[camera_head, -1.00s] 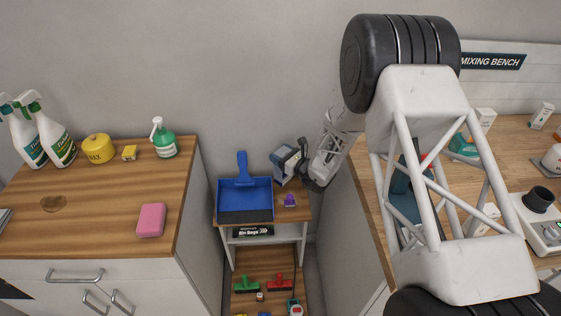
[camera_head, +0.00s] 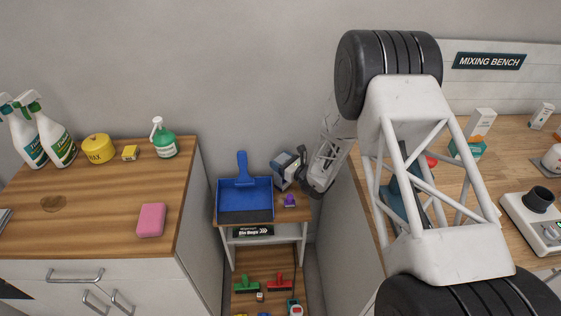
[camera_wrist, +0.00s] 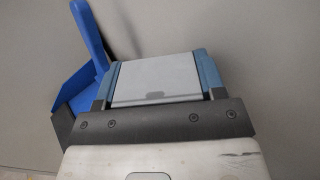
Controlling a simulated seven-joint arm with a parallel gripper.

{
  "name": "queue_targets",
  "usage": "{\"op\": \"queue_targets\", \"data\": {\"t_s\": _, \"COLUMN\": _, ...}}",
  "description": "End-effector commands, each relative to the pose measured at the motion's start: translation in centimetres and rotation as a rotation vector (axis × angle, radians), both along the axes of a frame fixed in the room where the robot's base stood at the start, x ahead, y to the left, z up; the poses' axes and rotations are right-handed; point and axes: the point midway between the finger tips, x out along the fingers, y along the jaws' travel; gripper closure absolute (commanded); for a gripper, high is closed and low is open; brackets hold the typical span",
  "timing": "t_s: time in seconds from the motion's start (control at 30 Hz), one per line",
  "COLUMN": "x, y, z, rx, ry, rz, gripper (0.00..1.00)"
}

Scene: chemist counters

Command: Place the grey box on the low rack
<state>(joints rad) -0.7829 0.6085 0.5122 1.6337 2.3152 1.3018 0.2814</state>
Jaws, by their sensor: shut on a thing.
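The grey box (camera_wrist: 155,78) is held between the two blue fingers of my gripper (camera_wrist: 158,84) in the wrist view. In the head view my gripper (camera_head: 287,170) is small and partly hides the box. It is over the right rear part of the low rack (camera_head: 284,232), close to its top. The rack stands between two counters. Whether the box touches the rack top cannot be told.
A blue dustpan (camera_head: 245,197) covers the left of the rack top, close to my gripper. A small purple item (camera_head: 290,200) lies at the front right. Red (camera_head: 279,282) and green (camera_head: 246,284) brushes lie below. The mixing bench (camera_head: 370,200) edge is at right.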

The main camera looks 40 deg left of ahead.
Motion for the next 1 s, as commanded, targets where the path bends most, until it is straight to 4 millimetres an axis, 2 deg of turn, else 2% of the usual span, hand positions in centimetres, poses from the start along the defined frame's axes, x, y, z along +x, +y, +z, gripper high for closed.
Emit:
{"op": "queue_targets", "data": {"t_s": 0.33, "x": -0.01, "y": -0.01, "z": -0.28, "rx": 0.0, "ry": 0.0, "rz": 0.0, "gripper": 0.81}}
{"op": "queue_targets", "data": {"t_s": 0.37, "x": -0.02, "y": -0.02, "z": -0.32, "rx": -0.001, "ry": 0.0, "rz": 0.0, "gripper": 0.35}}
{"op": "queue_targets", "data": {"t_s": 0.5, "x": -0.01, "y": -0.02, "z": -0.29, "rx": 0.0, "ry": 0.0, "rz": 0.0, "gripper": 0.14}}
{"op": "queue_targets", "data": {"t_s": 0.53, "x": -0.01, "y": -0.02, "z": -0.29, "rx": 0.0, "ry": 0.0, "rz": 0.0, "gripper": 0.11}}
{"op": "queue_targets", "data": {"t_s": 1.0, "x": 0.03, "y": -0.4, "z": -0.01, "rx": -0.001, "ry": 0.001, "rz": -0.001, "gripper": 0.11}}
